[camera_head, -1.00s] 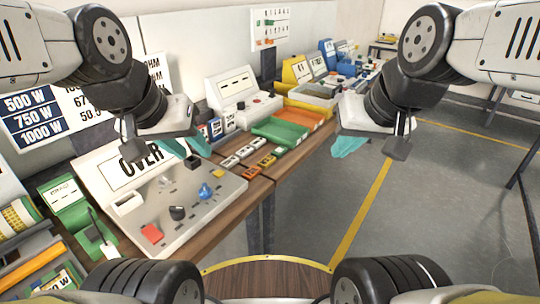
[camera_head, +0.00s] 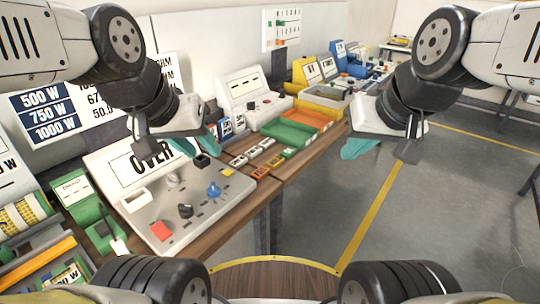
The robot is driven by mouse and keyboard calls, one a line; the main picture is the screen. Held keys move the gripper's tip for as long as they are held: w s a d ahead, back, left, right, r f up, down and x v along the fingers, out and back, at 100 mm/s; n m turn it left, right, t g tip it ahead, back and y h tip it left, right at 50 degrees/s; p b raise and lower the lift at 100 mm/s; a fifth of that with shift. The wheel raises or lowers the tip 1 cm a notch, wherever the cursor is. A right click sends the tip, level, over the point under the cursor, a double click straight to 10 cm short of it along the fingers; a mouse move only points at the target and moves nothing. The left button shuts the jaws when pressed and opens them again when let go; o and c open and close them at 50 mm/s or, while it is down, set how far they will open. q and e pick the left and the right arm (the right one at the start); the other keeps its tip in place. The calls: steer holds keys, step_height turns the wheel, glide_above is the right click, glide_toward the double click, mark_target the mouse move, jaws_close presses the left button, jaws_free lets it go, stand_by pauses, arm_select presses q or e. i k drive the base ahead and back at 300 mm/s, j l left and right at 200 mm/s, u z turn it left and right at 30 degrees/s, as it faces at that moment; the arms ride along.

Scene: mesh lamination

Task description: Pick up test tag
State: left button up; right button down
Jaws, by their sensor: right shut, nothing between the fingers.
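Several small flat pieces lie in two short rows on the wooden bench: whitish ones (camera_head: 253,152) and orange or green ones (camera_head: 275,161). I cannot tell which of them, if any, is the test tag. My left gripper (camera_head: 207,142) hangs above the bench, left of these pieces and over the back of the grey control panel; its jaws are partly hidden and their opening is unclear. My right gripper (camera_head: 360,148) is shut and empty, over the floor to the right of the bench.
The grey panel (camera_head: 203,217) carries a red button, a blue knob and an "OVER" display. A green tray (camera_head: 288,134) and an orange tray (camera_head: 312,117) stand beyond the small pieces. A green device (camera_head: 82,200) is at left. Floor right of the bench is open.

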mark_target(261, 172)
steer(key=u, duration=2.3)
steer(key=k+l+z, duration=0.1)
steer(key=z, duration=1.95)
steer(key=i+l+u, duration=0.35)
steer(key=l, duration=0.15)
